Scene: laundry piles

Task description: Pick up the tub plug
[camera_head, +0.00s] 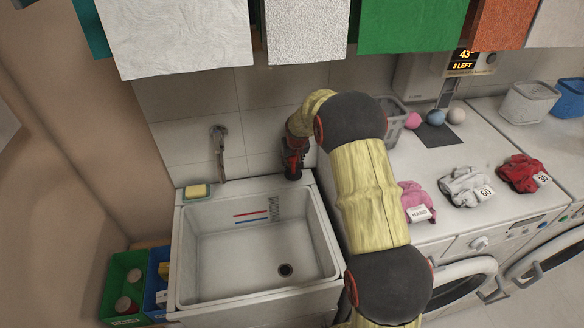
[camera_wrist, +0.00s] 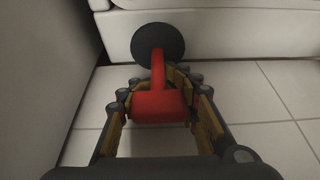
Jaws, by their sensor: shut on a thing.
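The tub plug shows in the wrist view as a dark round disc (camera_wrist: 158,43) with a red handle (camera_wrist: 160,106). My gripper (camera_wrist: 161,94) is shut on the red handle, with one finger at each side of it. In the head view my gripper (camera_head: 296,150) points down at the back right corner of the sink, and the dark disc (camera_head: 293,173) shows small beneath it. I cannot tell whether the disc touches the sink's ledge. The sink (camera_head: 190,255) is white, with an open drain hole (camera_head: 285,269) in its floor.
A tap (camera_head: 219,150) and a yellow sponge (camera_head: 197,190) are at the sink's back left. Cloths (camera_head: 180,35) hang above. Green (camera_head: 126,280) and blue bins stand left of the sink. The basin is clear.

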